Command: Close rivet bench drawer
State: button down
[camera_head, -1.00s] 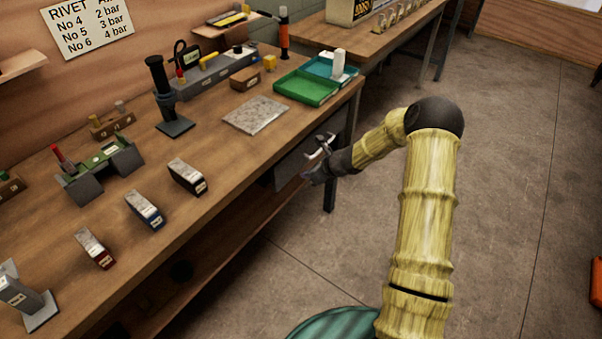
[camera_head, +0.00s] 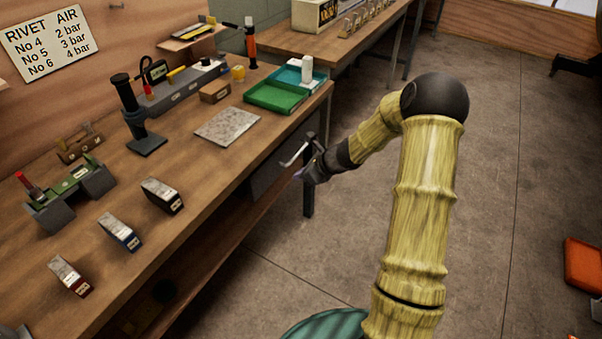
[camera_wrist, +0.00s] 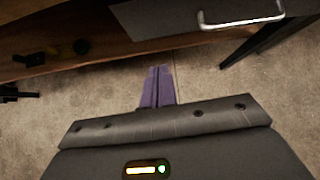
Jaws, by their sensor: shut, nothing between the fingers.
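The rivet bench drawer's grey front (camera_head: 266,178) sits under the right end of the wooden bench top. Its pale bar handle (camera_head: 294,156) is beside my gripper (camera_head: 303,176), partly overlapping it in the head view. How far the drawer stands out is hard to tell. In the wrist view the dark grey drawer front (camera_wrist: 160,17) and its metal handle (camera_wrist: 240,23) lie at the top, beyond and to the right of my gripper's purple fingers (camera_wrist: 158,86). The fingers are shut and empty, with floor showing around them and a visible gap to the handle.
The rivet bench (camera_head: 195,168) carries a green tray (camera_head: 275,97), a metal plate (camera_head: 227,126) and several small labelled blocks. A dark bench leg (camera_head: 309,195) stands near my gripper. Floor (camera_head: 490,190) is clear to the right; an orange bin (camera_head: 583,265) is at the right edge.

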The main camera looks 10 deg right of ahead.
jog(key=s+r+n+g+h, duration=0.1)
jog(key=s+r+n+h, duration=0.1)
jog(key=s+n, duration=0.6)
jog(key=s+a+r+n+g+h, duration=0.1)
jog(key=s+r+n+h, duration=0.1)
jog(key=s+r+n, duration=0.3)
jog(key=s+r+n+g+h, duration=0.1)
jog(key=s+r+n, duration=0.3)
jog(key=s+n, duration=0.9)
jog(key=shift+s+a+r+g+h, duration=0.3)
jog(key=shift+s+h, duration=0.2)
jog(key=shift+h, duration=0.2)
